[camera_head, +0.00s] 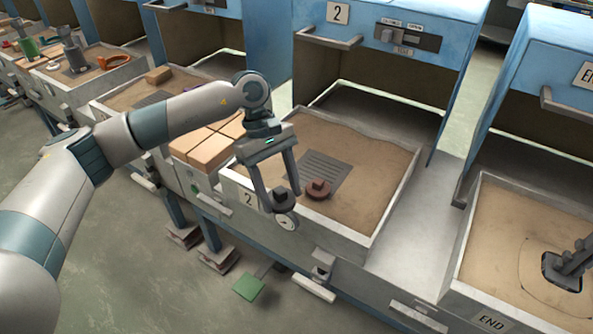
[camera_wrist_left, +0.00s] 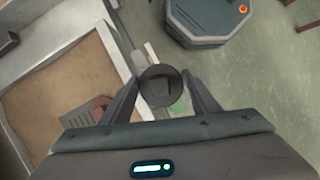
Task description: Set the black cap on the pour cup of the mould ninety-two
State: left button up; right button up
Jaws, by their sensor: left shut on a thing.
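My left gripper (camera_head: 281,197) is shut on the black cap (camera_head: 283,201), a dark round piece with a small block-like knob. It holds the cap above the front edge of the bay-2 sand bed. In the left wrist view the cap (camera_wrist_left: 161,90) sits between the two fingertips. A dark red-brown cap (camera_head: 318,189) with a similar knob is just right of the gripper, at the bed's front. No mould marked ninety-two can be made out.
The bay-2 sand bed (camera_head: 375,180) is mostly bare, with a dark grate (camera_head: 322,172) in it. Tan blocks (camera_head: 205,148) lie left of it. The END sand bed (camera_head: 500,235) is at the right.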

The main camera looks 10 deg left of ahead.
pick_arm(q)
jog(key=s+a+r+m+g+y, duration=0.1)
jog(key=s+a+m+y, duration=0.2)
jog(key=s+m, duration=0.7)
jog(key=shift+s+a+r+g+y, duration=0.3)
jog(key=shift+s+a+g, duration=0.1)
jog(key=shift+s+a, duration=0.5)
